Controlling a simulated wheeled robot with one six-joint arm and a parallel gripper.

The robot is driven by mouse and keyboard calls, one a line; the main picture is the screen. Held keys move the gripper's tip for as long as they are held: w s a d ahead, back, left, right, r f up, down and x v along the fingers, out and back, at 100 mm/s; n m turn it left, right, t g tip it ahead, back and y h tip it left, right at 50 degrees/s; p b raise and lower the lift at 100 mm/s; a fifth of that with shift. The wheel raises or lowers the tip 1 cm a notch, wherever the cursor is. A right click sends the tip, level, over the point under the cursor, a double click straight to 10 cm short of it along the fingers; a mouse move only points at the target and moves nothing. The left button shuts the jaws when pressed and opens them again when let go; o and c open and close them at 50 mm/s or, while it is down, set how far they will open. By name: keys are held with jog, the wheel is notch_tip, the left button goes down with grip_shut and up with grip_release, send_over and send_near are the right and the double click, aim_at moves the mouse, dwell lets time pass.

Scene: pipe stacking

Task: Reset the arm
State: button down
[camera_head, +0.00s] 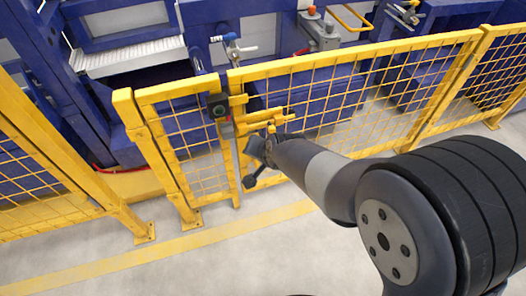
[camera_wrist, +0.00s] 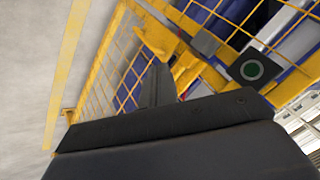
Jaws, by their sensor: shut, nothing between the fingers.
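My arm reaches from the lower right of the head view toward a yellow mesh gate (camera_head: 188,150). My gripper (camera_head: 254,170) is at the arm's far end, close to the gate's latch (camera_head: 265,119), and is shut and empty. In the wrist view, the dark gripper (camera_wrist: 158,82) points up toward the yellow latch parts (camera_wrist: 180,55). I cannot tell whether it touches the latch or the fence. Part of the gate's edge is hidden behind the gripper and arm.
A yellow mesh fence (camera_head: 350,62) runs to the right, and another panel (camera_head: 50,150) stands at the left. A dark box with a green round button (camera_head: 219,109) sits by the latch; it also shows in the wrist view (camera_wrist: 252,69). Blue machinery (camera_head: 130,20) stands behind. Grey floor (camera_head: 230,265) in front is clear.

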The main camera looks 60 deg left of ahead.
jog(key=r, duration=0.1)
jog(key=s+d+r, duration=0.1)
jog(key=s+r, duration=0.1)
jog(key=shift+s+d+r+p, duration=0.1)
jog(key=shift+d+r+p, duration=0.15)
jog(key=shift+p, duration=0.1)
jog(key=shift+f, duration=0.15)
